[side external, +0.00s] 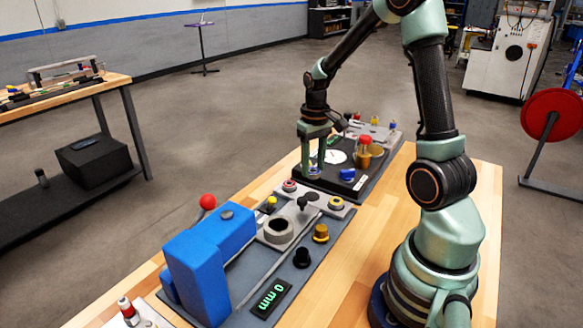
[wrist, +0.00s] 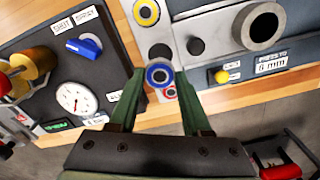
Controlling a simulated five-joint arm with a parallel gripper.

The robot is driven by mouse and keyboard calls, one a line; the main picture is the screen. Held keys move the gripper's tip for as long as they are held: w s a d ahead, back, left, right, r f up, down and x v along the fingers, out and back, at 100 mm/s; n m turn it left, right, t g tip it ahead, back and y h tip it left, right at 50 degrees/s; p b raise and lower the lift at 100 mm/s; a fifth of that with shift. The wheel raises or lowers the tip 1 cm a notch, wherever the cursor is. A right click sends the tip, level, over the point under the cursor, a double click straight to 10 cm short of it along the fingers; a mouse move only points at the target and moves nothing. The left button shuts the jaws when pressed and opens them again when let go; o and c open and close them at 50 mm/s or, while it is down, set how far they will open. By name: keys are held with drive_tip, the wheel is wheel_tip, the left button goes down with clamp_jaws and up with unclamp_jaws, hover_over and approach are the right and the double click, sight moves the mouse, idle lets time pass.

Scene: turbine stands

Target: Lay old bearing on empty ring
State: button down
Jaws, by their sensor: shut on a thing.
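In the side view the gripper points down, beyond the grey plate (side external: 321,207) and beside the black gauge board. A red ring (side external: 289,186) sits at the plate's far left corner and a yellow ring (side external: 336,203) at its right. In the wrist view the red ring (wrist: 167,93) shows just beneath the bearing, partly hidden, and the yellow ring (wrist: 146,12) is at the top. I cannot tell whether either ring is empty.
A blue press block (side external: 205,262) and a grey bored cylinder (side external: 278,230) stand at the near end. The black gauge board (side external: 322,178) carries a white dial and a blue handle (side external: 347,174). Bare wood runs along the right.

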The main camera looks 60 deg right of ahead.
sight(313, 171)
drive_tip(key=shift+f, duration=2.15)
drive_tip(key=shift+f, duration=0.85)
drive_tip(key=shift+f, duration=0.35)
drive_tip(key=shift+f, duration=0.1)
drive_tip(key=shift+f, duration=0.2)
drive_tip(key=shift+s+a, duration=0.1)
drive_tip(key=shift+c, duration=0.6)
unclamp_jaws()
drive_tip(key=shift+r, duration=0.1)
drive_tip(key=shift+r, duration=0.15)
